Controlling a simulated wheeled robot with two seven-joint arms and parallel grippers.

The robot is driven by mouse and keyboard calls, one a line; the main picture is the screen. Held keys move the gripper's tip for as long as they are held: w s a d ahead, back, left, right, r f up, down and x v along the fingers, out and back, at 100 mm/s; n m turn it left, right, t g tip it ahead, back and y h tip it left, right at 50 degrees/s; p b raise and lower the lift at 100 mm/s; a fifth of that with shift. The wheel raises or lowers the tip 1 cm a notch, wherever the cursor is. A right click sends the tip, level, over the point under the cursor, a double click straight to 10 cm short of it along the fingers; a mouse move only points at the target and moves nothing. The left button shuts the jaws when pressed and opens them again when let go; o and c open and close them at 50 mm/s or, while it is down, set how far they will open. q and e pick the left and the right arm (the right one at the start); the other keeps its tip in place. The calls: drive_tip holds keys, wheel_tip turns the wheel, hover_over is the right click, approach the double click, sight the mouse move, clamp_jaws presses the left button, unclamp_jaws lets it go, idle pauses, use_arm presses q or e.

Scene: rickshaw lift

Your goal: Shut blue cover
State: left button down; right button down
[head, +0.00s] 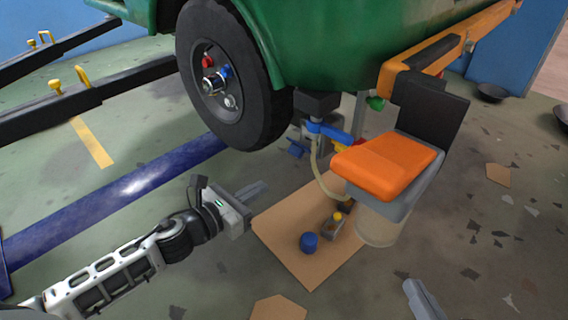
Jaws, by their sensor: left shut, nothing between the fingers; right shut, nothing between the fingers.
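A small blue round piece (309,243) stands on a brown board on the floor; I cannot tell whether it is the blue cover. A small blue part (226,71) also shows in the wheel's hub, beside a red one. My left gripper (252,189) is shut and empty, above the floor at the board's left edge, apart from the blue round piece. Grey fingers of my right gripper (422,299) show at the bottom edge, shut and empty, right of the board; the rest of that arm is out of view.
The brown board (290,210) also carries a small yellow-topped item (334,222). A black wheel (222,75) hangs under the green rickshaw body (340,40). A blue beam (120,190) lies at left.

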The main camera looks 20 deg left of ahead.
sight(300, 152)
use_arm(q)
drive_tip(key=w+d+r, duration=0.2)
drive_tip(key=w, duration=0.6)
drive_tip(key=shift+d, duration=0.4)
